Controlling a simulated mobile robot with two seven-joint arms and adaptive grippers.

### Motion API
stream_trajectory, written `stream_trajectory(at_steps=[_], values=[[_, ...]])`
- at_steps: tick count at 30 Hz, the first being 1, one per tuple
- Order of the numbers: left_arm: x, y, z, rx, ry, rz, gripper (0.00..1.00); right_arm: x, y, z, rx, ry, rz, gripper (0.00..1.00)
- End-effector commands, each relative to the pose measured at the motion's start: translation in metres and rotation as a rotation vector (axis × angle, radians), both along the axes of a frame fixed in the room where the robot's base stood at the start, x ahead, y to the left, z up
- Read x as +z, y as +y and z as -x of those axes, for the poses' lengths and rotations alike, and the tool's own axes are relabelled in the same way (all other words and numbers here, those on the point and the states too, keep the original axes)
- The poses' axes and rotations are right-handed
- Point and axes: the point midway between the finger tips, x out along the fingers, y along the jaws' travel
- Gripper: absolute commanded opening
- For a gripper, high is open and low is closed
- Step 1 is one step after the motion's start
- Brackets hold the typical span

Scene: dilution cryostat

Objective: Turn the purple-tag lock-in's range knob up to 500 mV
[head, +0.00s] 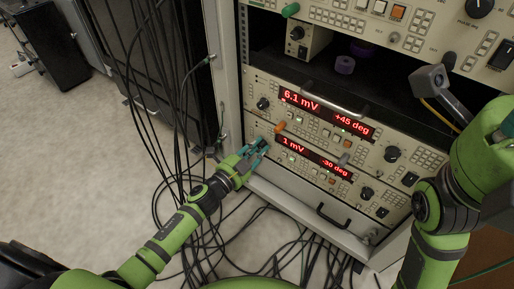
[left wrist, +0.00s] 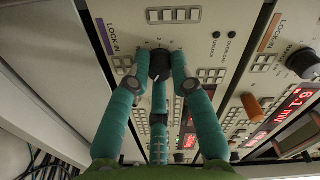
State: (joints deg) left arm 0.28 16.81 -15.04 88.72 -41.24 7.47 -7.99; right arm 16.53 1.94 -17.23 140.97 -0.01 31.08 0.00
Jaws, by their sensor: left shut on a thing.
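The purple-tag lock-in is the lower rack unit (head: 318,176) in the head view, with a red display (head: 292,144) reading 1 mV and -30 deg. Its purple tag (left wrist: 105,36) shows in the left wrist view beside the words LOCK IN. My left gripper (head: 259,149) is at this unit's left end. In the left wrist view its teal fingers (left wrist: 160,72) are closed around the black range knob (left wrist: 160,63), whose pointer is mostly hidden. In the head view the gripper covers the knob.
Just above is another lock-in (head: 378,132) reading 6.1 mV and +45 deg; its orange tag (left wrist: 270,32) shows in the left wrist view. An orange connector (head: 279,126) sticks out near my left gripper. Black cables (head: 172,110) hang left of the rack.

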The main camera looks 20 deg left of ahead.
Motion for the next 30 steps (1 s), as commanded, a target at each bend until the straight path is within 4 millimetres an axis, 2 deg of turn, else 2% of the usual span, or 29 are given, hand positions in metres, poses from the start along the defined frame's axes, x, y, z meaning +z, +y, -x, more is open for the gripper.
stream_trajectory(at_steps=[1, 2, 3, 13, 17, 30], values=[[0.006, -0.007, 0.0, -0.014, -0.013, 0.007, 0.0, 0.0, 0.0, 0.0, 0.0, 0.002, 0.001, 0.4], [0.006, -0.007, 0.0, -0.015, -0.013, 0.007, 0.35, 0.0, 0.0, 0.0, 0.0, 0.002, 0.001, 0.4], [0.006, -0.007, 0.0, -0.015, -0.013, 0.008, 0.46, 0.0, 0.0, -0.001, 0.0, 0.003, 0.001, 0.4], [0.002, -0.003, 0.001, -0.007, -0.004, 0.005, 0.46, -0.001, 0.0, -0.002, -0.002, 0.011, 0.001, 0.4], [0.001, 0.002, 0.012, -0.005, -0.001, 0.004, 0.46, -0.001, 0.0, -0.002, -0.002, 0.008, 0.001, 0.4], [0.003, 0.03, 0.092, -0.009, -0.002, 0.005, 0.46, 0.0, 0.0, -0.001, -0.001, 0.003, 0.0, 0.4]])
